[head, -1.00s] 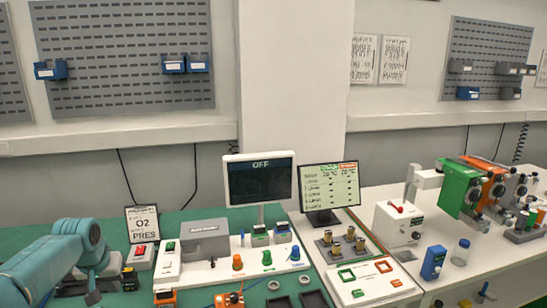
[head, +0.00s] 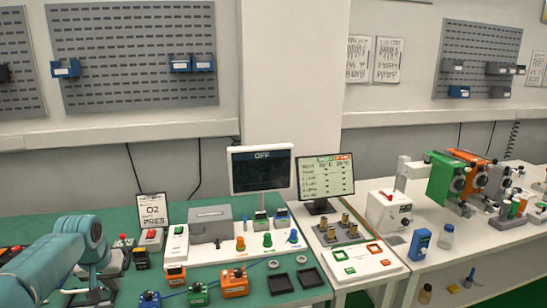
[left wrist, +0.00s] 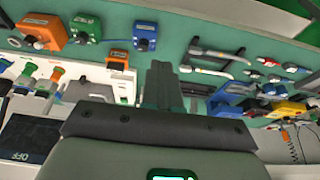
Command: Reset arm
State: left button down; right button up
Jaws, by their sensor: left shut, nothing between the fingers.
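My left arm (head: 55,258) comes in from the left in the head view, over the green bench top (head: 120,216). Its gripper is low at the left there and hard to make out. In the left wrist view my left gripper (left wrist: 162,75) has its dark fingers together, with nothing between them. The fingers are over the green bench, between small coloured boxes and two grey handle-like bars (left wrist: 220,55). My right gripper is in neither view.
A white panel with knobs (head: 245,248), a screen reading OFF (head: 262,170) and a second screen (head: 326,176) stand mid-bench. Orange (head: 234,284), green (head: 198,294) and blue (head: 149,299) boxes lie in front. Green and orange units (head: 447,178) stand at the right.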

pick_arm(q)
jog(key=s+d+f+m+g+h, duration=0.1)
jog(key=s+d+f+h, duration=0.15)
jog(key=d+f, duration=0.7)
jog(key=s+d+f+h, duration=0.1)
jog(key=s+d+f, duration=0.4)
jog(key=f, duration=0.7)
jog(key=s+d+f, duration=0.3)
jog(key=s+d, duration=0.1)
jog(key=s, duration=0.4)
jog(key=s+d+f+g+h, duration=0.1)
jog(key=s+d+f, duration=0.2)
jog(key=s, duration=0.6)
jog(key=s+d+f+g, duration=0.1)
jog(key=s+d+f, duration=0.3)
jog(key=s, duration=0.5)
jog(key=shift+s+d, duration=0.15)
jog(key=shift+d, duration=0.95)
